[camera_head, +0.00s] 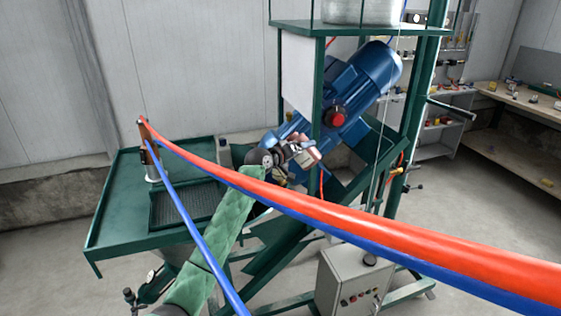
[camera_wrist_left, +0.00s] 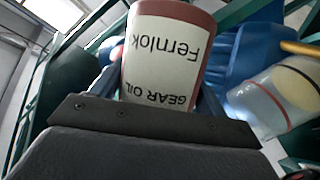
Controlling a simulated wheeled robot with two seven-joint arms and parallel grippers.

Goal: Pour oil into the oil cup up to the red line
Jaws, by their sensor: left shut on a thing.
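My left gripper (camera_head: 278,160) is shut on a dark red oil bottle (camera_head: 305,154) beside the blue machine. In the left wrist view the oil bottle (camera_wrist_left: 168,55) has a white label reading "Fernlok GEAR OIL", upside down in the picture. The gripper's dark jaws (camera_wrist_left: 155,110) hold it from both sides. The clear oil cup (camera_wrist_left: 275,98) is at the right of that view, with a thin red line and a dark line around it. It is close to the bottle, with a small gap in the picture. I cannot make out the oil level or any stream. My right gripper is out of view.
A blue motor (camera_head: 345,95) with a red knob sits in a green frame (camera_head: 400,150). Red and blue hoses (camera_head: 400,240) cross in front. A green table (camera_head: 120,205) stands left, a grey control box (camera_head: 350,283) below, and a workbench (camera_head: 520,105) at the right.

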